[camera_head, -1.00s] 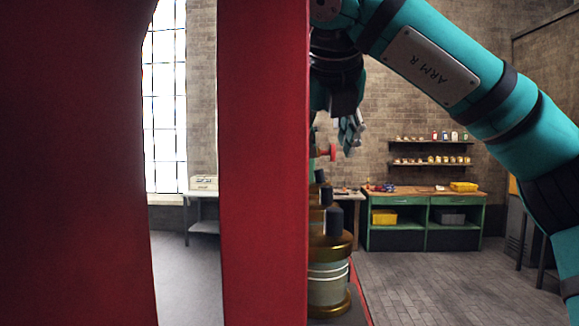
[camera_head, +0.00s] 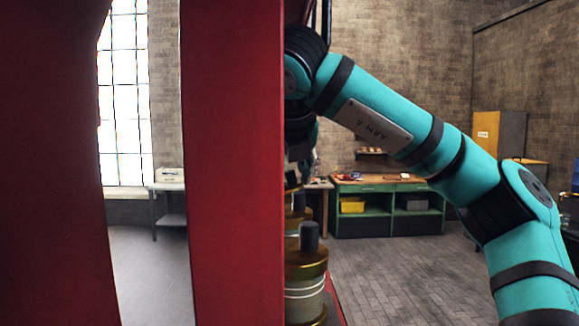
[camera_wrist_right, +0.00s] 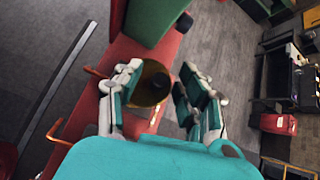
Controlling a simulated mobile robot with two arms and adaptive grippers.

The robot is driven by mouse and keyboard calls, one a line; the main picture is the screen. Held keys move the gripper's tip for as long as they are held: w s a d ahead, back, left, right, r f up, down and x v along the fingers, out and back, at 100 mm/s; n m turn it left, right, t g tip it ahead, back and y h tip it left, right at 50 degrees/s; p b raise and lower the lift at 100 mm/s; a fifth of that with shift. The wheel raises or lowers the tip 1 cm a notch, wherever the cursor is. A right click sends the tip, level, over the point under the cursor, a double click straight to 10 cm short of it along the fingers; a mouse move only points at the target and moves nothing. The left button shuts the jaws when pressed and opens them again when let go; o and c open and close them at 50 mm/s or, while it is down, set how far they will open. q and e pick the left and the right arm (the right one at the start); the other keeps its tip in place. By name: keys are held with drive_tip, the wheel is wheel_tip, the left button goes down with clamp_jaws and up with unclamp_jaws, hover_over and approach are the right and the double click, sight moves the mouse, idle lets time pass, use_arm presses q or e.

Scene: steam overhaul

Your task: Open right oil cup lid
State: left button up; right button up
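In the head view, the nearest oil cup (camera_head: 304,301) is a pale cylinder with white bands. Its brass lid (camera_head: 306,262) carries a black knob (camera_head: 309,236) and looks shut. More brass-topped cups (camera_head: 299,215) stand behind it, partly hidden by the red frame; I cannot tell which is the right one. The gripper is open and holds nothing; contact is unclear. My left gripper is not in view.
A red upright (camera_head: 232,160) blocks the left and centre of the head view. A green workbench (camera_head: 388,207) stands at the back, with open floor (camera_head: 390,275) before it. Orange rails (camera_wrist_right: 52,130) run left of the gripper in the wrist view.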

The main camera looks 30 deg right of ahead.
drive_tip(key=shift+s, duration=0.15)
drive_tip(key=shift+c, duration=0.3)
drive_tip(key=shift+d, duration=0.1)
clamp_jaws()
